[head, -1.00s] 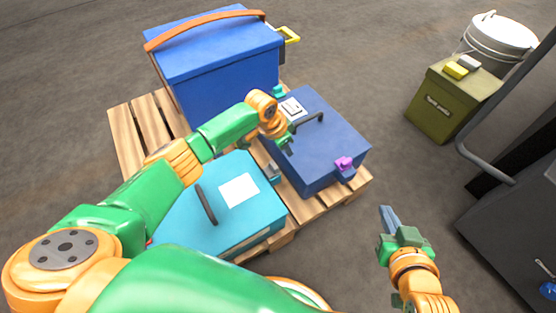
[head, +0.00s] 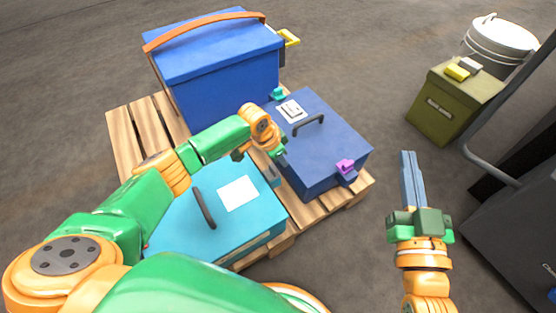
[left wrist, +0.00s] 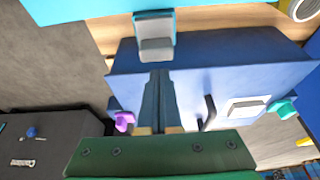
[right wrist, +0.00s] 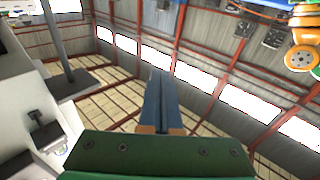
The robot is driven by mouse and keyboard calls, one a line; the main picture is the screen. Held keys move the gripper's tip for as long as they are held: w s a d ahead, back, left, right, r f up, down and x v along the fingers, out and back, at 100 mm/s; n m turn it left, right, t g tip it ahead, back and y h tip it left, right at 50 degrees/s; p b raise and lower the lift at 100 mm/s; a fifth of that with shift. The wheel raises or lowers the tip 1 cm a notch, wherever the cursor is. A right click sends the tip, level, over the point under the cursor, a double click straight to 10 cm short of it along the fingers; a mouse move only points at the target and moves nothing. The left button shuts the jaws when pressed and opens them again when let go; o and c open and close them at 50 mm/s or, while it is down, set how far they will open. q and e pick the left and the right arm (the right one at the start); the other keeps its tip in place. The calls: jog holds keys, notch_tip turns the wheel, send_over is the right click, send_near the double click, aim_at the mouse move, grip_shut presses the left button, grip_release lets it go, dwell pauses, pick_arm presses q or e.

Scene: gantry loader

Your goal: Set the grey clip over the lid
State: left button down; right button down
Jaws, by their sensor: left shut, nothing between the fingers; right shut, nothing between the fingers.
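The grey clip (left wrist: 155,38) is on the side of the cyan box at the top middle of the left wrist view. In the head view the clip (head: 273,174) is small, at the right edge of the cyan box (head: 180,228), beside its lid; I cannot tell its exact angle. My left gripper (head: 284,160) is shut and empty, over the gap between the cyan and dark blue boxes. Its fingertips (left wrist: 157,72) point at the clip from just below it in the left wrist view; contact is unclear. My right gripper (head: 407,154) is shut and empty over the floor at right.
A dark blue box (head: 335,145) with a black handle, purple clip (head: 346,166) and teal clip (head: 277,94) stands beside the cyan box on a wooden pallet (head: 122,128). A taller blue box (head: 215,75) stands behind. An olive box (head: 440,105) is at right.

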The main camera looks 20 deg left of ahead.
aim_at(271, 169)
pick_arm(q)
jog(key=shift+s+a, duration=0.35)
jog(key=shift+s, duration=0.15)
pick_arm(e)
jog(key=shift+f, duration=0.35)
